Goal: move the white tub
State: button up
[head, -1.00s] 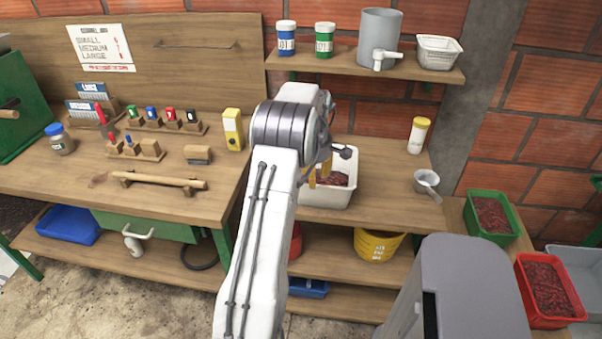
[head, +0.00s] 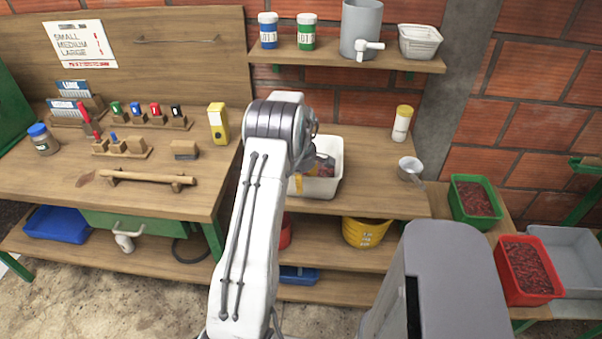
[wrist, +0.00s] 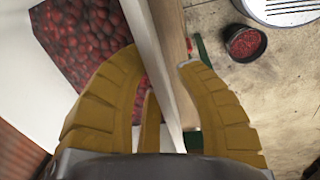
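The white tub (head: 334,162) stands on the lower wooden counter to the right of my arm in the head view. It holds dark red coffee cherries (wrist: 88,38). My gripper (wrist: 158,62) has yellow ribbed fingers. In the wrist view the fingers are open and straddle the tub's white wall (wrist: 152,62), one finger on the cherry side and one outside. Gaps show between the fingers and the wall. In the head view my arm hides most of the gripper and the tub's left part; a yellow finger shows at the tub's front left.
A white-and-yellow bottle (head: 402,124) and a metal scoop (head: 411,170) stand right of the tub. A shelf (head: 345,62) with a grey tank (head: 361,30) hangs above. A green crate (head: 474,201) and a red crate (head: 528,271) of cherries sit farther right. Counter between tub and scoop is clear.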

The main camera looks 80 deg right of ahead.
jog(key=shift+d+f, duration=0.1)
jog(key=shift+f, duration=0.4)
grip_shut()
dwell(0.4)
